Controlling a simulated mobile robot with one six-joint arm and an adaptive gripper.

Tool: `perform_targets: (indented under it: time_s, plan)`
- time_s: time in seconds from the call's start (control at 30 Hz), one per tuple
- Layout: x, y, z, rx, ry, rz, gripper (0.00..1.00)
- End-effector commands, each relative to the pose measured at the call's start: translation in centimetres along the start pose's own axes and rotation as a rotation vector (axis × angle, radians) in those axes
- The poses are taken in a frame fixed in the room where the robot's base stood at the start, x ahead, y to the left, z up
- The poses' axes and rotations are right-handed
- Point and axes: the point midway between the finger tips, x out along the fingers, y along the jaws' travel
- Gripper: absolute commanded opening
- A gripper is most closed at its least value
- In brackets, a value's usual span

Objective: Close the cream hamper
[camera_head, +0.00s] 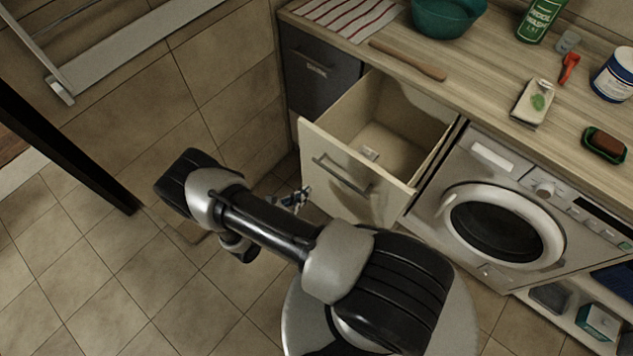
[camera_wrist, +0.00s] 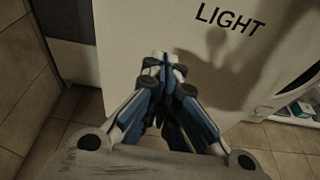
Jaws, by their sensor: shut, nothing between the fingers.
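The cream hamper (camera_head: 385,190) is a tilting or sliding drawer under the worktop, standing open in the head view. Its inside is exposed, with a small pale item at the bottom. A grey bar handle (camera_head: 342,176) runs across its front. In the wrist view its front panel (camera_wrist: 140,25) reads "LIGHT". My gripper (camera_head: 302,196) is low in front of the panel, near its left edge. In the wrist view its fingertips (camera_wrist: 164,66) are together and empty, over the panel; whether they touch it I cannot tell.
A dark hamper (camera_head: 318,78) is shut to the left. A washing machine (camera_head: 500,215) stands close to the right. The tiled floor at left is clear.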

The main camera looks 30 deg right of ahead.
Motion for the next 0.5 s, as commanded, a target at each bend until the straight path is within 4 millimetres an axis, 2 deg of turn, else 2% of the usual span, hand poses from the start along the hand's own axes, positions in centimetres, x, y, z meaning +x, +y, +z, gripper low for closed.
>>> perform_targets:
  time_s: [0.03, 0.2, 0.33, 0.5]
  plan:
    - [1.3, -0.2, -0.2, 0.001, 0.0, -0.007, 0.0]
    - [4.4, -0.1, 0.3, 0.002, 0.0, -0.005, 0.0]
    - [5.8, -0.1, 0.8, 0.001, 0.0, -0.003, 0.0]
    - [6.7, 0.0, 1.2, 0.001, 0.001, 0.0, 0.0]
